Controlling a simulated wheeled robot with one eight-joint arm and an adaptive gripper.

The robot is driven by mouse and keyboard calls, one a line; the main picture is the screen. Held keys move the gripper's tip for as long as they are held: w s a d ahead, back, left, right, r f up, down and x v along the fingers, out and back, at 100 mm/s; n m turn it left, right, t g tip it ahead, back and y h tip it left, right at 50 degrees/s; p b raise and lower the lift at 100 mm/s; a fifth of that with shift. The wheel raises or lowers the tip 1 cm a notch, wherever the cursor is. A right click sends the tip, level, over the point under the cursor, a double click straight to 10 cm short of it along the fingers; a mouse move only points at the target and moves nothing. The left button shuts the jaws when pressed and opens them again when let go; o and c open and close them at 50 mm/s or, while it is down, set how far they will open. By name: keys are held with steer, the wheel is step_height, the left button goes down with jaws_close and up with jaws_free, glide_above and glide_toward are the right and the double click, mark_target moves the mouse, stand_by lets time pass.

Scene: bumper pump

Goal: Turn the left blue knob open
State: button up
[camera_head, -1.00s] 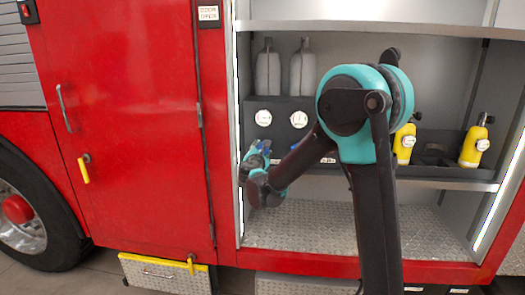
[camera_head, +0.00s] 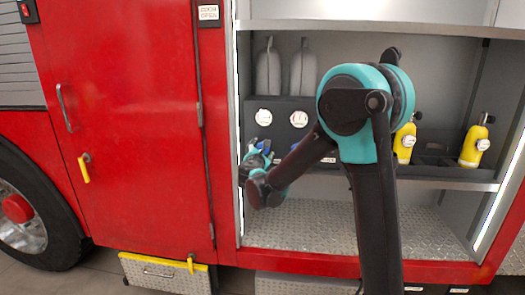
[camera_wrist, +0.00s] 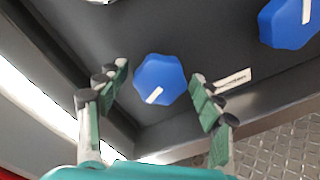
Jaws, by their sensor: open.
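The left blue knob (camera_wrist: 160,77) is a faceted knob with a white mark, seen in the wrist view on the dark panel. In the wrist view my gripper (camera_wrist: 164,85) is open, with one finger on each side of this knob; I cannot tell whether either finger touches it. In the head view my gripper (camera_head: 256,158) is at the lower left of the panel, and the left knob is mostly hidden there. A second blue knob (camera_wrist: 288,24) is further right, also with a white mark.
The dark panel (camera_head: 283,113) carries two white gauges above the knobs. Grey cylinders (camera_head: 268,72) stand behind it. Yellow bottles (camera_head: 473,147) stand on the shelf at right. The bright left frame of the compartment (camera_wrist: 45,100) is close to my gripper. Diamond plate floor lies below.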

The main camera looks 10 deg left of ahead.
steer(key=s, duration=1.2)
steer(key=shift+a+r, duration=0.3)
steer(key=shift+a, duration=0.05)
steer(key=shift+w+d, duration=0.1)
steer(key=s+d+f+m+g+h, duration=0.1)
steer(key=s+d+f+m+g, duration=0.3)
steer(key=d, duration=0.5)
steer(key=s+d+f+m+g+h, duration=0.1)
steer(key=s+d+f+m+g, duration=0.1)
steer(key=d+f+m, duration=0.55)
steer(key=s+d+f+m+g+h, duration=0.2)
steer(key=s+d+m, duration=0.15)
steer(key=d, duration=0.65)
steer(key=s+d+f+m+g+y, duration=0.1)
steer(key=s+f+m+g+y, duration=0.1)
steer(key=s+f+m, duration=0.2)
steer(key=s+d+f+m+g+y, duration=0.2)
steer(key=s+f+m, duration=0.3)
steer(key=s+m, duration=0.3)
steer(key=s+g+y, duration=0.1)
steer(key=s, duration=0.3)
steer(key=shift+s+f, duration=0.2)
steer(key=shift+f, duration=0.05)
